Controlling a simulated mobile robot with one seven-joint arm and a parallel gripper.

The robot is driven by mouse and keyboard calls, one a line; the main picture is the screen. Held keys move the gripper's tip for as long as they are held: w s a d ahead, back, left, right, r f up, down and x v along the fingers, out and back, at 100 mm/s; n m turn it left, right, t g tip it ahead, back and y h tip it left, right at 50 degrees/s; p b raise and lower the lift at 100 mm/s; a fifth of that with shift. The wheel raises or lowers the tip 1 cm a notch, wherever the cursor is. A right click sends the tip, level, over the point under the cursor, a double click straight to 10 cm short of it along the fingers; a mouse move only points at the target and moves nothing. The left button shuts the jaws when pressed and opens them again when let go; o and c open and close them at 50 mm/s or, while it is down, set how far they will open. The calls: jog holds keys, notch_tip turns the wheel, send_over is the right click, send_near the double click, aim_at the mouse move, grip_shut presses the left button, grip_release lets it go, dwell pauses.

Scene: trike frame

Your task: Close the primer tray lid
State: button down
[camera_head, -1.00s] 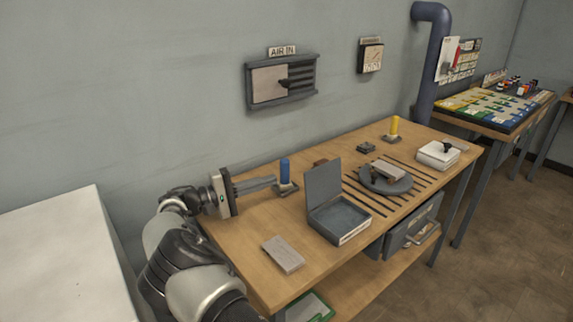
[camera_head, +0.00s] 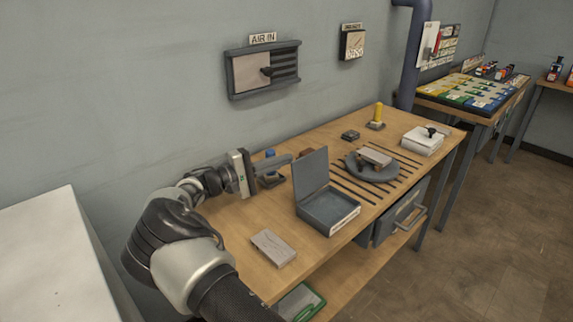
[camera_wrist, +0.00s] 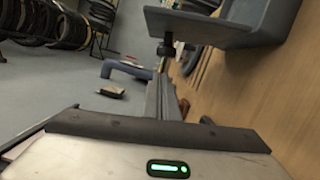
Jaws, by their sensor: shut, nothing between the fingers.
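The primer tray (camera_head: 337,219) is a grey box with a pale label on its front, on the wooden bench. Its lid (camera_head: 311,174) stands open, roughly upright at the tray's back left edge. My gripper (camera_head: 288,159) is shut and empty, its fingers pointing right toward the lid's back face. The tips look close to the lid; I cannot tell whether they touch. In the wrist view the shut fingers (camera_wrist: 167,45) reach up beside grey sheet parts of the tray (camera_wrist: 230,30), partly cut off by the frame.
A blue cylinder (camera_head: 270,155) stands behind my gripper, partly hidden. A grey block (camera_head: 273,247) lies at the bench's front left. A round turntable (camera_head: 372,172) with a block, a yellow cylinder (camera_head: 378,112) and a white box (camera_head: 422,141) are farther right. Bench between block and tray is clear.

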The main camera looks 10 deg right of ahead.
aim_at(307, 172)
jog(key=shift+s+d+r, duration=0.15)
jog(key=shift+s+d, duration=0.5)
jog(key=shift+s, duration=0.2)
jog(key=shift+r, duration=0.15)
